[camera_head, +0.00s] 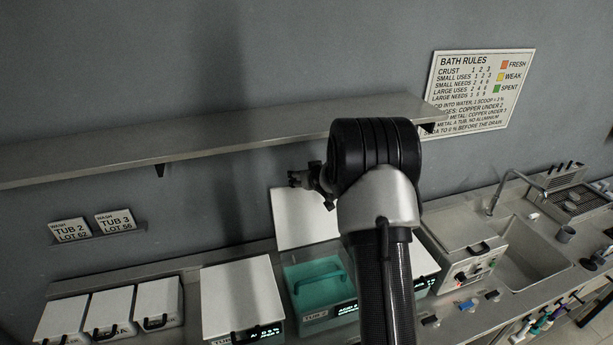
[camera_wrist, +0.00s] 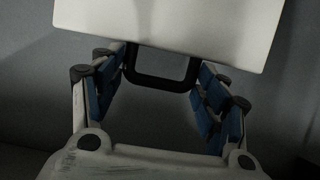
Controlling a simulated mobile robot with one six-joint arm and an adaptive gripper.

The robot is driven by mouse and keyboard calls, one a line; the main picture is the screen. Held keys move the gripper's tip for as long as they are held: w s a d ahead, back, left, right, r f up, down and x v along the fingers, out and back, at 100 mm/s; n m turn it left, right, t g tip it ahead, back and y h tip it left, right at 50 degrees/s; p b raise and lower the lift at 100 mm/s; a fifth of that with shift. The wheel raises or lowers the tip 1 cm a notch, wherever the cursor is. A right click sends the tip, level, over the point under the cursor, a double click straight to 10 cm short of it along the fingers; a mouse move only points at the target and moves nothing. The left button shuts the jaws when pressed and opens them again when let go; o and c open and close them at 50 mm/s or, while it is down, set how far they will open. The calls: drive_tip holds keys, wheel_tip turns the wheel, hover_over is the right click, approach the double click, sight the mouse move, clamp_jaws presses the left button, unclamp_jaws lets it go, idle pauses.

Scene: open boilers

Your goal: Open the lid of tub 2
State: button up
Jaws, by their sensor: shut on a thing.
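Tub 2 (camera_head: 318,312) stands on the counter in the head view with its lid raised. Its teal inside shows, with a teal handled item in it. The white lid (camera_head: 303,222) stands up at the tub's back, near the wall; it also fills the top of the wrist view (camera_wrist: 170,25). My gripper (camera_head: 300,179) is at the lid's top edge. My arm hides part of the counter right of tub 2.
A closed white-lidded tub (camera_head: 240,290) stands left of tub 2. Several smaller lidded boxes (camera_head: 110,312) are further left. A grey shelf (camera_head: 230,138) runs along the wall above my gripper. A sink (camera_head: 540,252) is at the right.

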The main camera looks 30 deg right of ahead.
drive_tip(key=shift+w+d+r, duration=0.1)
drive_tip(key=shift+w+r, duration=0.2)
drive_tip(key=shift+r, duration=0.3)
drive_tip(key=o, duration=1.1)
drive_tip(key=shift+o, duration=0.6)
drive_tip(key=shift+w+d+f, duration=0.25)
drive_tip(key=shift+w+f, duration=0.25)
drive_tip(key=shift+s+a+r, duration=0.2)
drive_tip(key=shift+s+a, duration=0.05)
drive_tip(key=shift+s, duration=0.3)
drive_tip(key=v, duration=1.1)
drive_tip(key=shift+s, duration=0.1)
